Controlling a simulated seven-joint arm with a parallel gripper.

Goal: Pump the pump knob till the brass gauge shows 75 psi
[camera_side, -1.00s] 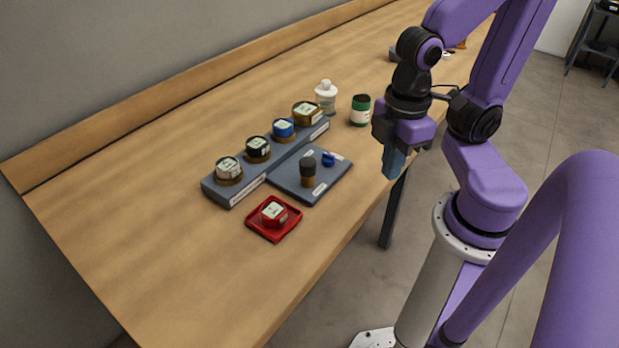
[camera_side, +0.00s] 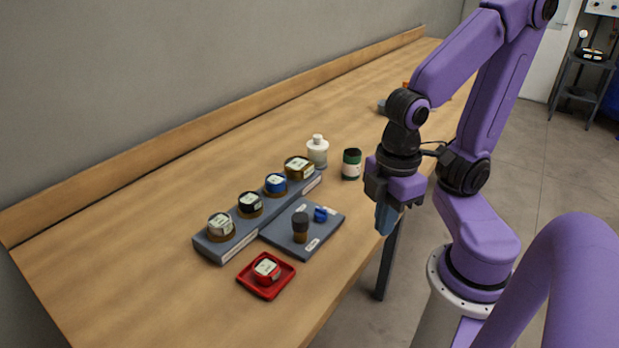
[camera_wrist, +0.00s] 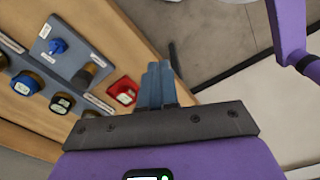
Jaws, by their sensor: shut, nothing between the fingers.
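A dark knob with a brown lower part (camera_side: 300,226), which looks like the pump knob, stands upright on a blue-grey plate (camera_side: 318,248). It also shows in the wrist view (camera_wrist: 92,70). A brass-coloured gauge (camera_side: 298,168) sits at the far end of a blue-grey rail (camera_side: 215,252). Other round gauges on the rail have brass-looking rims, and their readings are too small to read. My gripper (camera_side: 385,220) is shut and empty, pointing down near the table's front edge, right of the plate and apart from the knob. Its blue fingers (camera_wrist: 160,86) show in the wrist view.
A small blue knob (camera_side: 320,214) sits beside the dark knob. A white bottle (camera_side: 317,153) and a green-and-white jar (camera_side: 351,165) stand behind the plate. The table's left part is clear.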

